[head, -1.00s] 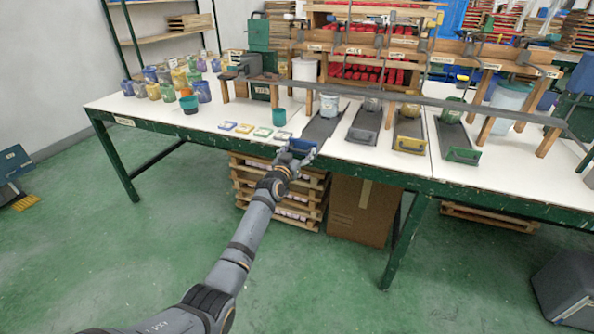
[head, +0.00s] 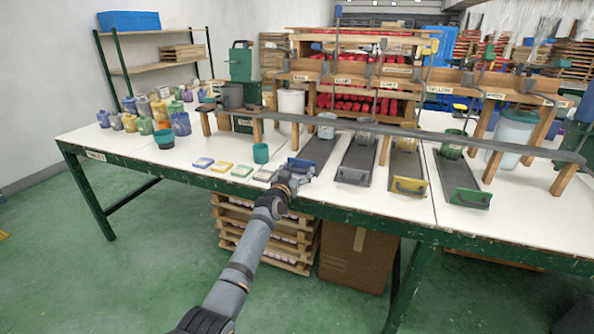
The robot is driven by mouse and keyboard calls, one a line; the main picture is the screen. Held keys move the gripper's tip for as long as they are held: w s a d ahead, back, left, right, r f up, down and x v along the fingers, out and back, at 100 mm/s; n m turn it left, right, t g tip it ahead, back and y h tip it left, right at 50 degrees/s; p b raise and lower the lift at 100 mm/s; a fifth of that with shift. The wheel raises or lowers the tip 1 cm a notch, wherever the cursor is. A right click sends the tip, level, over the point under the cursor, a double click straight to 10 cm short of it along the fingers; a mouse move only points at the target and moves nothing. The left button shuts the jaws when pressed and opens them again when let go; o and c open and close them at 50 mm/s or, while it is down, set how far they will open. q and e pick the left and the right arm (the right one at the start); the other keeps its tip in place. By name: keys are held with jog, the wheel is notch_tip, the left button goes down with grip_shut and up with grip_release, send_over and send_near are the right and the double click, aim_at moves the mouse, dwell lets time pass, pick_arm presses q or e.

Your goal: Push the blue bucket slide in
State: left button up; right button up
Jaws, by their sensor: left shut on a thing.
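The blue bucket slide is a dark tray (head: 318,150) with a blue front plate (head: 301,167), at the left of a row of slides on the white table. Its front is roughly level with the grey, yellow and green fronts. A pale bucket (head: 326,130) stands toward the back of this slide, near the long grey bar. My left gripper (head: 293,174) is shut on the front of the blue slide and partly hides it. My right gripper is not in view.
The grey (head: 352,177), yellow (head: 409,188) and green (head: 469,198) slides stand to the right. Small coloured tiles (head: 222,167) and a teal cup (head: 261,153) lie left of my gripper. A long grey bar (head: 400,133) on wooden legs crosses above the slides.

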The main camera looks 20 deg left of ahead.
pick_arm(q)
jog(key=shift+d+r, duration=0.1)
jog(key=shift+r, duration=0.15)
jog(key=o, duration=1.3)
jog(key=shift+w, duration=0.1)
jog(key=shift+o, duration=0.3)
jog(key=shift+w+d+f, duration=0.15)
jog(key=shift+w+f, duration=0.05)
jog(key=shift+f, duration=0.05)
jog(key=shift+s, duration=0.1)
jog(key=shift+s, duration=0.15)
jog(key=s, duration=1.1)
jog(key=shift+s+a, duration=0.3)
jog(key=shift+s, duration=0.05)
